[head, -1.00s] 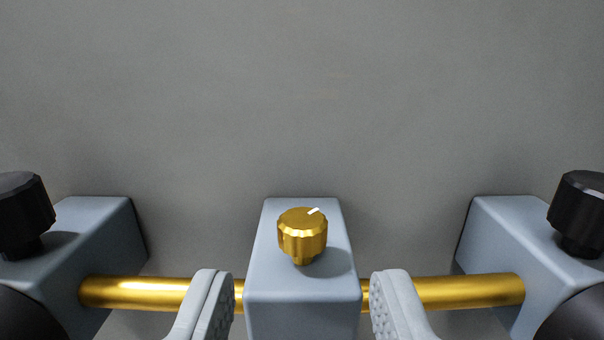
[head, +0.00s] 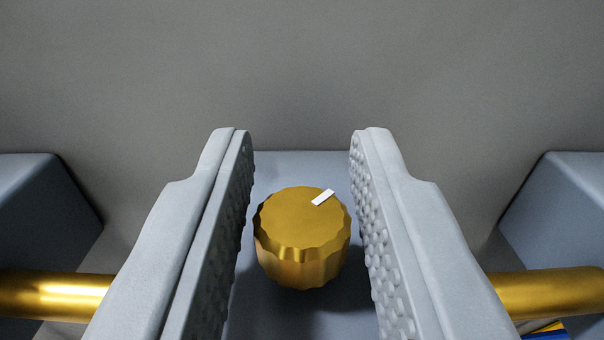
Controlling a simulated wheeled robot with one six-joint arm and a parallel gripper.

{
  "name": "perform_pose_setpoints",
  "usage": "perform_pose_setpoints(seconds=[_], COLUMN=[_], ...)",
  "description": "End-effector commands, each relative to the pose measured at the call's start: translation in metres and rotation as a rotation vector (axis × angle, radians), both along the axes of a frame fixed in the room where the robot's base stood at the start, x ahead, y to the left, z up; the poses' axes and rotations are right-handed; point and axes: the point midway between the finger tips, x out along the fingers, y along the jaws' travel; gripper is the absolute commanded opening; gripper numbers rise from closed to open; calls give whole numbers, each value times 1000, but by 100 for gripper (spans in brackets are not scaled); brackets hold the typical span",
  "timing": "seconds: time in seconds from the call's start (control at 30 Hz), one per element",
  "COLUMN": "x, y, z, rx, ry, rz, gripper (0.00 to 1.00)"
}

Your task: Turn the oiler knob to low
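The gold oiler knob (head: 300,225) has a fluted rim and stands on top of a grey-blue block (head: 300,165). A white mark (head: 323,197) on its top face points to the back right. No low or other setting labels show. My gripper (head: 302,140) is open, with one grey finger on each side of the knob. A narrow gap shows between the knob and each studded finger pad, so neither seems to touch it. The fingers hide the sides of the block.
A gold pipe runs out to the left (head: 55,293) and right (head: 550,292) of the fingers. Grey-blue blocks stand at the left (head: 40,200) and right (head: 565,200) edges. A plain grey wall (head: 300,70) is behind. Something blue and yellow (head: 545,330) shows at the lower right.

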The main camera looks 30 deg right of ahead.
Motion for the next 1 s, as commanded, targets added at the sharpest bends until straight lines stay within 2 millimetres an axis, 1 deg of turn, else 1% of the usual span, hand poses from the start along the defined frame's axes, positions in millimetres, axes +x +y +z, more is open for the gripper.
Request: perform_pose_setpoints(seconds=[0.03, 0.1, 0.13, 0.57, 0.77, 1.0], x=[0, 0, 0, 0, 0, 0], y=[0, 0, 0, -1, -2, -2], z=[0, 0, 0, -4, -6, -3], rx=[0, 0, 0, 11, 14, 5], ry=[0, 0, 0, 13, 16, 5], rz=[0, 0, 0, 33, 95, 195], gripper=[18, 4, 0, 0, 0, 0])
